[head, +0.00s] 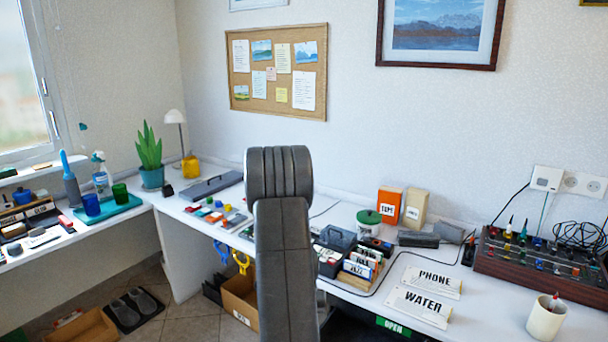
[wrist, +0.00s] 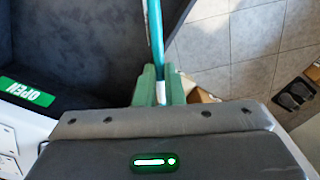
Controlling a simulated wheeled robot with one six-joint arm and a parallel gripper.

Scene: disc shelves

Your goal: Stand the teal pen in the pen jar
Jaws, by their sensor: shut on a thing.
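The teal pen (wrist: 155,35) stands out lengthwise from my gripper (wrist: 160,82) in the wrist view. The two green fingers are shut on its lower part, near a pale section, and its far end runs out of the top of the picture. A cream, cup-shaped jar (head: 545,320), which looks like the pen jar, stands at the front right of the desk in the head view. A red-tipped pen leans in it. My own arm hides my gripper and the teal pen in the head view. The jar does not show in the wrist view.
PHONE (head: 432,281) and WATER (head: 419,307) signs lie left of the jar on the white desk. A dark rack (head: 535,262) of small upright items stands behind it. A green OPEN sign (wrist: 28,92) also shows in the wrist view, with tiled floor (wrist: 235,45) at right.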

